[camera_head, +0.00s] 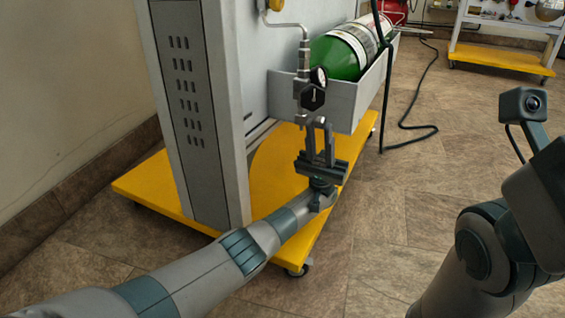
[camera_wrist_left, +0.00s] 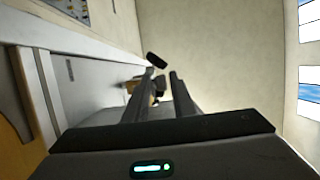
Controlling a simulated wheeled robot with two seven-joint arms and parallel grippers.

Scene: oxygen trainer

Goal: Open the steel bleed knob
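A steel pipe fitting (camera_head: 303,62) hangs down the front of the trainer, with a black knob (camera_head: 313,97) and a small round gauge (camera_head: 319,76) on it. A small steel part (camera_head: 299,118) sits low on the fitting; I cannot tell for sure if it is the bleed knob. My left gripper (camera_head: 319,122) points up just below the black knob, its fingers apart and empty. In the left wrist view the open fingers (camera_wrist_left: 161,82) show with a black knob (camera_wrist_left: 157,60) beyond and between their tips. My right arm is at the right; its gripper is out of view.
A green cylinder (camera_head: 339,57) lies in a grey tray (camera_head: 342,104) beside the fitting. A grey cabinet column (camera_head: 188,97) stands left, on a yellow wheeled base (camera_head: 140,188). A black hose (camera_head: 412,128) trails on the floor.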

